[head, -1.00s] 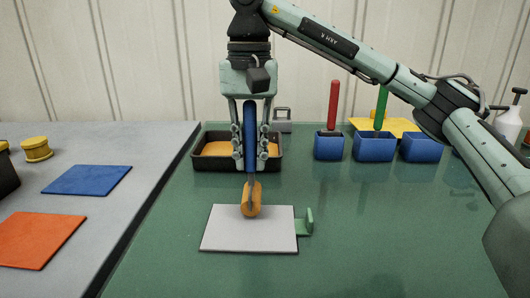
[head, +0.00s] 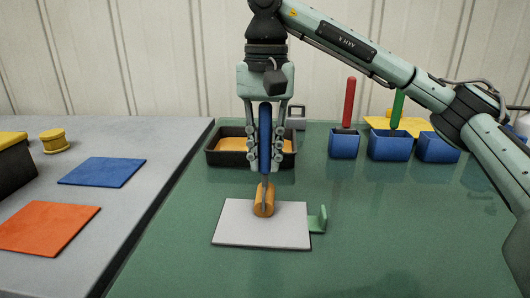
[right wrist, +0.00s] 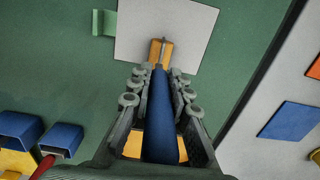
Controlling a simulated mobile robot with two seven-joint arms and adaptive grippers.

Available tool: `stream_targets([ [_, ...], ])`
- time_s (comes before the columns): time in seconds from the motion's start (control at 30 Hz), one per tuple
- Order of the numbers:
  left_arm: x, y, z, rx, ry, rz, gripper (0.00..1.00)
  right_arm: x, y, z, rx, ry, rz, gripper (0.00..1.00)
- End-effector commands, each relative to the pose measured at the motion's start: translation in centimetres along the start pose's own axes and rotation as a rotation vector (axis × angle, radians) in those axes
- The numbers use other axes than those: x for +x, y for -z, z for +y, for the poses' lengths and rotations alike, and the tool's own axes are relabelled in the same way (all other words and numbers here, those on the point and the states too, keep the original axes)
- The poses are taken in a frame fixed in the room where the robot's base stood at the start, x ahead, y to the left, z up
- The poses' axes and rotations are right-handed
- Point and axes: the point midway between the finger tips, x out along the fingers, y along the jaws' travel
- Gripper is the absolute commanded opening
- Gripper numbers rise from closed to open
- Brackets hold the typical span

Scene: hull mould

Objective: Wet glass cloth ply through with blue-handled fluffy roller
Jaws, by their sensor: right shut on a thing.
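The pale grey glass cloth ply (head: 235,225) lies flat on the green table. My right gripper (head: 265,155) is shut on the blue handle (head: 265,120) of the fluffy roller, which it holds nearly upright. The roller's amber head (head: 264,201) is at the far edge of the ply, overlapping it. In the right wrist view the head (right wrist: 155,52) also overlaps the ply (right wrist: 180,20); I cannot tell whether it presses on it. The blue handle (right wrist: 160,115) runs between the fingers. My left gripper is not in view.
A black tray with amber liquid (head: 225,147) stands behind the roller. A green bracket (head: 319,220) is at the ply's right edge. Blue holders (head: 389,146) with red and green handles stand at the back right. Orange (head: 48,228) and blue (head: 102,171) sheets lie on the grey table.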

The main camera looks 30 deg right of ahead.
Motion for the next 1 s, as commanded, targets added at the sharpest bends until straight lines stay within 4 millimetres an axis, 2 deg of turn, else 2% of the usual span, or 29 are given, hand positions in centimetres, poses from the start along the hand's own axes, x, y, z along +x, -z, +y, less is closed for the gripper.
stream_targets([
  [0.5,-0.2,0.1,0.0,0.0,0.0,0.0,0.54,0.1,0.0,0.0,0.0,0.0,0.0,0.0],
  [0.8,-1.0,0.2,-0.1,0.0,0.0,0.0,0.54,-1.5,0.0,0.0,0.0,0.001,0.001,0.0],
  [1.0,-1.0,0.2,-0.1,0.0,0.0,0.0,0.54,-1.4,-0.7,0.8,0.001,0.001,0.001,0.0],
])
